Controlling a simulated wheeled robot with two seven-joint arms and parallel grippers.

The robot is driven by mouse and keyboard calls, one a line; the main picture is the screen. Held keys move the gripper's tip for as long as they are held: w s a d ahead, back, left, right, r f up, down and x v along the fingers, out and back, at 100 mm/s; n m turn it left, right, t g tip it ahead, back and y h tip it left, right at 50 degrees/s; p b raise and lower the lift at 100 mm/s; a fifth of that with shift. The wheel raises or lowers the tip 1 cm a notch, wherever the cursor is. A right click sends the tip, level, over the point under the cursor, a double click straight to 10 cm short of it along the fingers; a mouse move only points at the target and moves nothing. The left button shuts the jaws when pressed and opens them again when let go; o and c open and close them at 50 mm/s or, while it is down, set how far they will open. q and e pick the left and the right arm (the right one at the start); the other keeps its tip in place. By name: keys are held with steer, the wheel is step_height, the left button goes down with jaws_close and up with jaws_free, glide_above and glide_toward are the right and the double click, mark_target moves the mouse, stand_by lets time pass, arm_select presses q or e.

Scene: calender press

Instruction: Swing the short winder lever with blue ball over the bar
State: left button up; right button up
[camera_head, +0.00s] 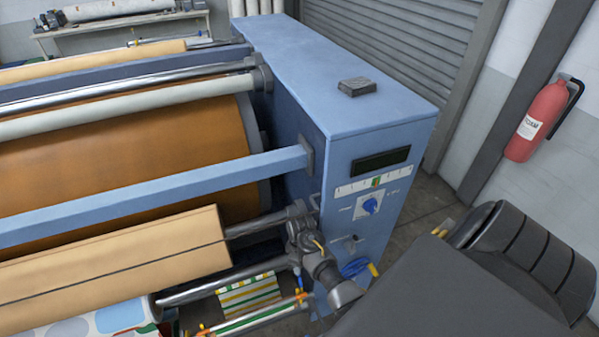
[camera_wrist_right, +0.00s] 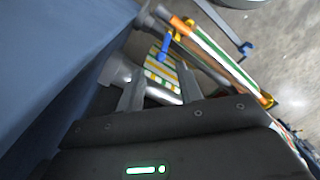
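The calender press's winder end (camera_head: 305,235) has grey metal joints and shafts, left of the blue cabinet. A small blue piece (camera_head: 297,270) shows beside these joints, and a short blue stick (camera_wrist_right: 163,48) shows in the right wrist view. I cannot tell whether either is the lever with the blue ball. A light blue bar (camera_head: 150,195) runs across the press above the winder. My right gripper (camera_wrist_right: 160,92) has its two fingers apart. A grey cylinder (camera_wrist_right: 160,94) shows between or behind them; contact is unclear. In the head view my dark arm hides this gripper. My left gripper is not in view.
A striped yellow, green and white piece (camera_head: 248,293) lies low under the winder. A fire extinguisher (camera_head: 536,120) hangs at the right.

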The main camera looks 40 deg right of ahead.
mark_target(300, 280)
steer(key=shift+a+f, duration=0.15)
steer(key=shift+f, duration=2.6)
steer(key=shift+c, duration=0.5)
steer(key=shift+s, duration=0.1)
jaws_close()
